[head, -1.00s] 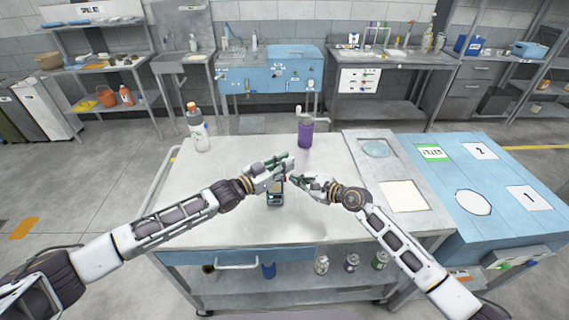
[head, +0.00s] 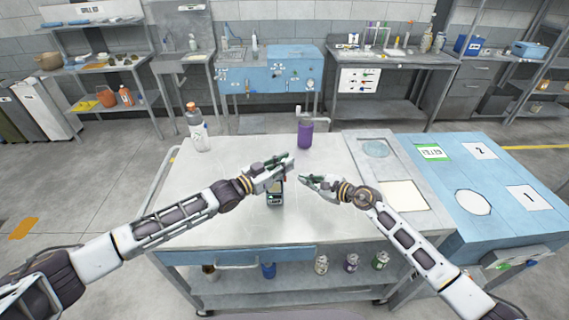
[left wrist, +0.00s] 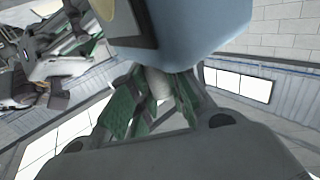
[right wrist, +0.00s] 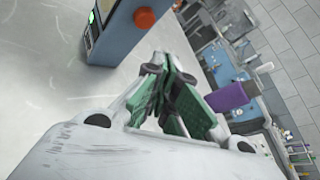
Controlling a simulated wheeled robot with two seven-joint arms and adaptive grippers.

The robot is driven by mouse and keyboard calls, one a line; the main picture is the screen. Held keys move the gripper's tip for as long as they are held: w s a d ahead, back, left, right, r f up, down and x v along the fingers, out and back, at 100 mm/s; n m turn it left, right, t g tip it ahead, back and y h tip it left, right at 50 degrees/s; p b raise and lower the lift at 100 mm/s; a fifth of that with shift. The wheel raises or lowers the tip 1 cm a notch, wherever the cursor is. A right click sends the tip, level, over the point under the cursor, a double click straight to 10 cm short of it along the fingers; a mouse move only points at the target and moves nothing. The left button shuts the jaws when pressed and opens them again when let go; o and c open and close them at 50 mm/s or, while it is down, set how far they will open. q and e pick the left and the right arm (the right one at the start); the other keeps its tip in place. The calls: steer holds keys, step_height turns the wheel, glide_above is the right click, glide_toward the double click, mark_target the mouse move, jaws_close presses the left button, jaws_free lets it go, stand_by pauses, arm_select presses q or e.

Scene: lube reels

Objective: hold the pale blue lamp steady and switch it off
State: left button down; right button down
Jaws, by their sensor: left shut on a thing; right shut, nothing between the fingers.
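The pale blue lamp (head: 275,196) stands on the metal worktop, its dark front panel towards me, its top hidden by my left gripper (head: 285,163). In the left wrist view the lamp's pale blue body (left wrist: 200,25) fills the top, and the green fingers close on a pale rounded part of it (left wrist: 160,84). In the right wrist view the lamp (right wrist: 122,30) shows an orange-red button (right wrist: 145,18) on its side and a small green light (right wrist: 92,17) on its front panel. My right gripper (head: 306,181) is shut and empty, a short gap to the right of the lamp.
A grey panel with a pale round inset (head: 376,149) lies to the right. The worktop front is clear.

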steer(key=shift+d, duration=1.6)
arm_select(q)
steer(key=c, duration=1.3)
jaws_free()
steer(key=shift+a, duration=0.15)
steer(key=shift+v, duration=5.9)
steer(key=shift+s, duration=0.1)
arm_select(e)
steer(key=shift+a+r, duration=0.1)
